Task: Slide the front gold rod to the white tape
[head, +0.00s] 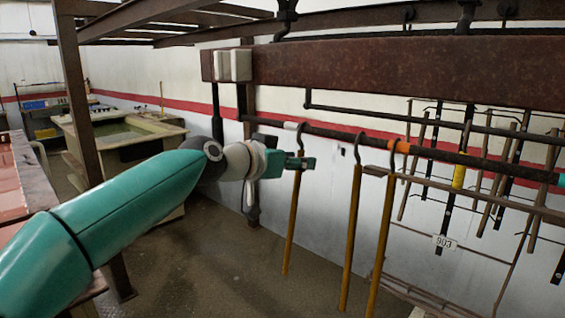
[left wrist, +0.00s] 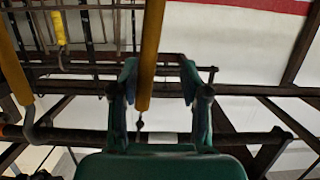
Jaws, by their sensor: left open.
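Several gold rods hang by grey hooks from a dark rail. The leftmost gold rod (head: 292,225) hangs with its hook just right of the white tape (head: 291,125), seemingly right beside it. My left gripper (head: 307,163) is open at this rod's upper end, below the rail. The middle gold rod (head: 351,235) and the right gold rod (head: 382,240) hang further right, the right one by the orange tape (head: 401,147). My right gripper is not in view.
Thin racks with hanging rods stand behind at right. A basin (head: 120,130) stands at back left. The floor below is clear.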

